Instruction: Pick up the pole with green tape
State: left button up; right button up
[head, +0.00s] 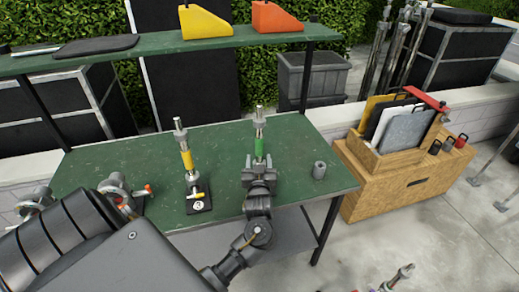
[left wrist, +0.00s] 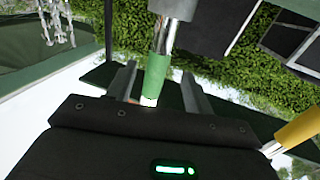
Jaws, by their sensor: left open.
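The pole with green tape (head: 259,146) stands upright on the green table, metal with a green band. Its lower part is hidden behind my left gripper (head: 258,170). That gripper is at the pole, just below the green band in the head view. In the left wrist view the green-taped pole (left wrist: 156,78) shows between the two spread fingers of the left gripper (left wrist: 156,90). The fingers are open, with gaps beside the pole. My right gripper is not in view.
A pole with yellow tape (head: 186,158) stands to the left on a black base marked 3. A grey cylinder (head: 319,170) is to the right on the green table (head: 225,140). A shelf (head: 160,49) with yellow and orange wedges runs above the back. A wooden box (head: 390,155) stands right.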

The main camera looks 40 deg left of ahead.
aim_at(259, 147)
pick_arm(q)
jog(key=x, duration=0.2)
jog(key=shift+w+a, duration=0.15)
jog(key=shift+w, duration=0.1)
jog(key=shift+w+a+p, duration=0.1)
jog(key=shift+w+p, duration=0.05)
jog(key=shift+p, duration=0.2)
jog(key=p+x, duration=0.2)
jog(key=x, duration=0.2)
jog(key=shift+w+f, duration=0.1)
jog(key=shift+w, duration=0.05)
jog(key=shift+w+a+f, duration=0.1)
jog(key=shift+w+a, duration=0.1)
jog(key=shift+d, duration=0.1)
jog(key=c, duration=0.5)
grip_shut()
